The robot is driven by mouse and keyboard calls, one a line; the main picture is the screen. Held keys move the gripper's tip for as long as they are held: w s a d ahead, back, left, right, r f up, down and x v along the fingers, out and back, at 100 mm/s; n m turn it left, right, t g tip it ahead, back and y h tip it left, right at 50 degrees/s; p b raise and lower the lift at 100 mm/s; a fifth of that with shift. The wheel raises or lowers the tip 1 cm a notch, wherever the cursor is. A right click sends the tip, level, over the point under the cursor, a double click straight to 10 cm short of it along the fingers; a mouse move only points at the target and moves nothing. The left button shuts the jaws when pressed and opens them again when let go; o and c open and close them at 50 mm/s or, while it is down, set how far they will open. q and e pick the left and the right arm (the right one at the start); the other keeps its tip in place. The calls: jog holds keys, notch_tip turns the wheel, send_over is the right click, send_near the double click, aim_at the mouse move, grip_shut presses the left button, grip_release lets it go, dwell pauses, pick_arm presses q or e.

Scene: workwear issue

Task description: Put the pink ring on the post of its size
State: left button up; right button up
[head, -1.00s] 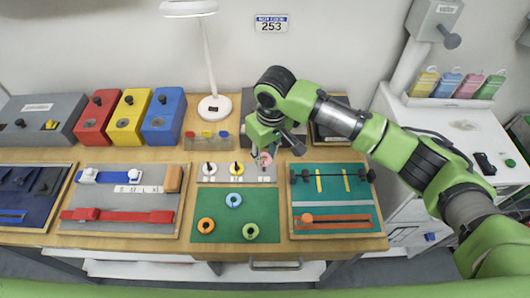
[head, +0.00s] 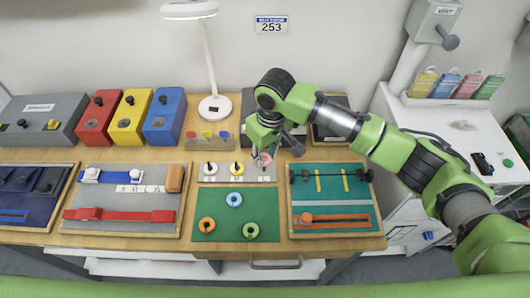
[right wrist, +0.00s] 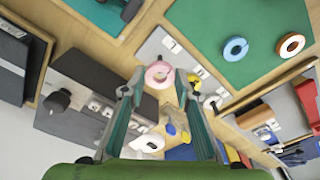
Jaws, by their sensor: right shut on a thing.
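The pink ring (head: 265,160) is in my right gripper (head: 263,154), at the right end of the grey post strip (head: 222,179). In the right wrist view the pink ring (right wrist: 157,74) shows between the fingertips, over the strip. The fingers hide part of this end, so I cannot tell whether the ring is around a post. A white ring (head: 209,169) and a yellow ring (head: 237,169) sit on the strip to the left. My left gripper is not in view.
A green mat (head: 262,207) in front holds a blue ring (head: 234,200), an orange ring (head: 206,225) and a green ring (head: 251,231). A tool board (head: 334,224) lies to the right. A desk lamp (head: 215,107) and coloured boxes stand behind and left.

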jog(key=shift+f, duration=0.7)
dwell(1.0)
jog(key=o, duration=0.7)
jog(key=shift+o, duration=0.2)
jog(key=o, duration=0.4)
jog(key=shift+r, duration=0.15)
jog(key=shift+r+p, duration=3.45)
jog(key=shift+p, duration=0.75)
